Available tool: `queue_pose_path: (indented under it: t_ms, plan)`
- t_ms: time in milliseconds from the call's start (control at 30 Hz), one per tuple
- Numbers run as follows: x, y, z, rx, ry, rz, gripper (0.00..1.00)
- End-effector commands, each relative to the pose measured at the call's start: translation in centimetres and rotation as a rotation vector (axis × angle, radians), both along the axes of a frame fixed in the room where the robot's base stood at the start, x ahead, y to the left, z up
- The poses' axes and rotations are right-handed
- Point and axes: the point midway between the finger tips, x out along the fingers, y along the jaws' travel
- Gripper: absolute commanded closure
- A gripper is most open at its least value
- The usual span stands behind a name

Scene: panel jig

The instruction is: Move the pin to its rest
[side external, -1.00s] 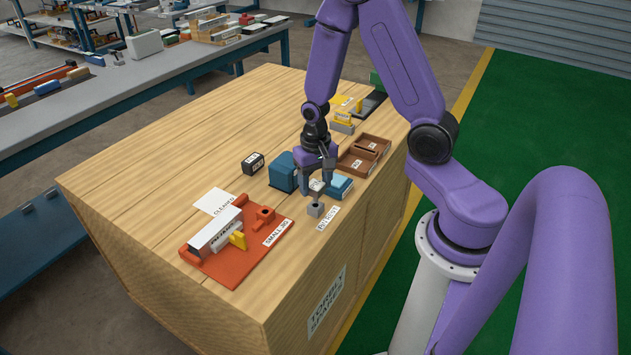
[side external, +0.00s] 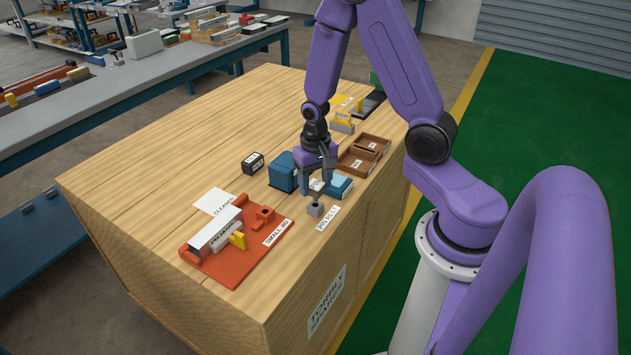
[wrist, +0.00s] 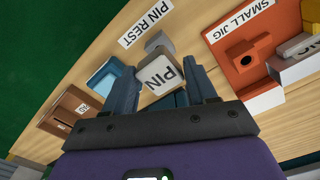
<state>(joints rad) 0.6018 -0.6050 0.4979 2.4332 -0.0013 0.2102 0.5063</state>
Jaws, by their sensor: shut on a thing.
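The pin (wrist: 160,75) has a pale head marked PIN. In the wrist view it sits between the two fingers of my gripper (wrist: 156,82), which is shut on it. In the side view my gripper (side external: 316,188) points down just above the pin rest (side external: 316,210), a small grey block near the table's front edge. In the wrist view the rest (wrist: 157,42) shows just beyond the pin's head. The pin's lower end is hidden, so I cannot tell whether it touches the rest or its hole.
The red small jig (side external: 222,267) with a pale part lies left of the rest. Brown trays (side external: 360,160) are farther back. The table's left half is mostly clear.

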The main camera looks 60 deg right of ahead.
Motion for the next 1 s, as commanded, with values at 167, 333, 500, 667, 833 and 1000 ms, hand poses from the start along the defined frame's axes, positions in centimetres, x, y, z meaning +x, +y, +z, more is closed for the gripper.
queue_pose_path:
  t_ms: [167,333,500,667,833,1000]
  plan:
    - [0.0,0.0,0.0,0.000,0.000,0.006,0.80]
    - [0.0,0.0,0.0,0.000,0.000,0.005,0.80]
    - [0.0,0.0,-0.3,0.000,0.000,0.005,0.80]
    - [0.0,0.0,-0.7,0.000,0.000,0.005,0.80]
    - [0.0,0.0,-1.1,0.000,0.000,0.004,0.80]
    - [0.0,0.0,-1.4,0.000,0.000,0.004,0.80]
